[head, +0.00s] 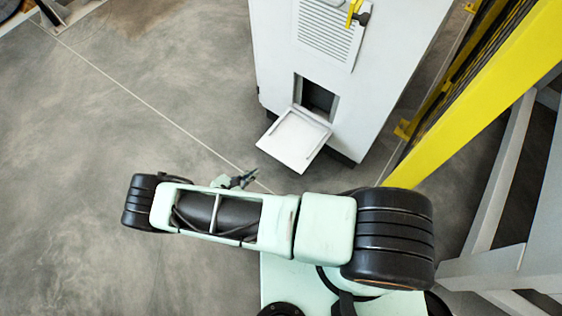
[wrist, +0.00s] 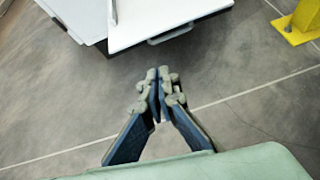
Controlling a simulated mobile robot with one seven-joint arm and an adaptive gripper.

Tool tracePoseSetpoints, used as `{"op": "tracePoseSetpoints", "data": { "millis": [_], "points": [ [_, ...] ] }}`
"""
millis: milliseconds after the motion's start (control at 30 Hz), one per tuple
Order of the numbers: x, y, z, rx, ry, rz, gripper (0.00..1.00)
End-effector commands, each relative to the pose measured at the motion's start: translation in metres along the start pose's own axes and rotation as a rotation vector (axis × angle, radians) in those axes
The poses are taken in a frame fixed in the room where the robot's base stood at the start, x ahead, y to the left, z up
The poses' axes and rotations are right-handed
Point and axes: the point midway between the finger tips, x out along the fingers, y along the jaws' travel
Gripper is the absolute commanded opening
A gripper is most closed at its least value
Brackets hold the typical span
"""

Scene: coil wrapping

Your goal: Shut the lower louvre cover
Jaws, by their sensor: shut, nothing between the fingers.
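The lower louvre cover (head: 294,138) hangs open from the bottom of a dark square opening (head: 316,97) low on a pale cabinet (head: 345,130). It slants outward with its inner face up. In the wrist view the cover (wrist: 160,18) is at the top, with a small grey handle or lip (wrist: 170,36) at its edge. My gripper (wrist: 158,75) is shut and empty, a little short of the cover's edge and apart from it. In the head view my gripper (head: 243,181) shows partly behind my arm, to the lower left of the cover.
Above the opening is a closed louvred panel (head: 328,25) with a yellow and black item (head: 356,14) near its top. A yellow guard frame (head: 470,100) stands right of the cabinet; its yellow foot (wrist: 297,25) shows in the wrist view. Floor to the left is clear.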

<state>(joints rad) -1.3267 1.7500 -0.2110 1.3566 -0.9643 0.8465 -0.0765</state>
Motion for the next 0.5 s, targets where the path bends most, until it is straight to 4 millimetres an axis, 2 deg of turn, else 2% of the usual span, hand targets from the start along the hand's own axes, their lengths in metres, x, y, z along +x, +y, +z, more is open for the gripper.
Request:
{"op": "tracePoseSetpoints", "data": {
  "millis": [33,167,367,500],
  "points": [
    [0.009,-0.013,-0.016,-0.046,-0.006,0.013,0.00],
    [0.019,-0.032,-0.034,-0.113,-0.013,0.030,0.00],
    [0.032,-0.037,-0.039,-0.133,-0.016,0.034,0.00],
    [0.056,-0.037,-0.039,-0.132,-0.016,0.033,0.00]
  ]
}}
